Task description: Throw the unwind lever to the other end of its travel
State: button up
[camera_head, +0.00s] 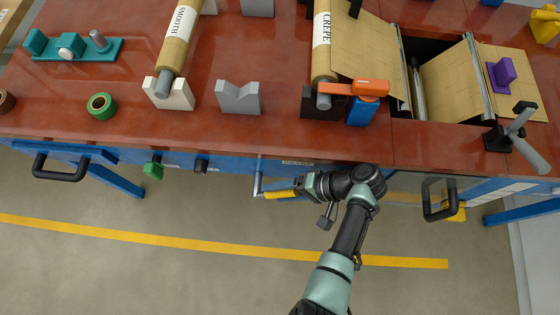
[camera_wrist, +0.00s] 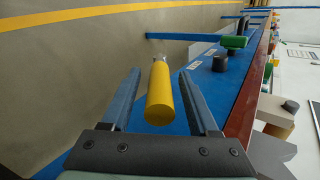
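A lever with a yellow grip (camera_head: 282,194) and a bent metal rod sticks out of the bench's blue front, below a small white label (camera_head: 297,162) too small to read surely. I take it for the unwind lever. The rod hangs down and the grip points right, toward my gripper (camera_head: 304,187). In the wrist view the yellow grip (camera_wrist: 160,95) lies end-on between the two fingers of my gripper (camera_wrist: 162,95). The fingers are open, with a gap visible on both sides of the grip. How deep the grip sits between the fingertips is hard to tell.
A green knob (camera_head: 153,170) and a black knob (camera_head: 201,165) stick out of the front to the left. Black handles stand at the far left (camera_head: 60,168) and right (camera_head: 439,199). An orange lever (camera_head: 355,88) crosses the bench top. The floor is clear.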

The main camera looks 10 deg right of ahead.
jog(key=p+v, duration=0.2)
jog(key=v, duration=1.1)
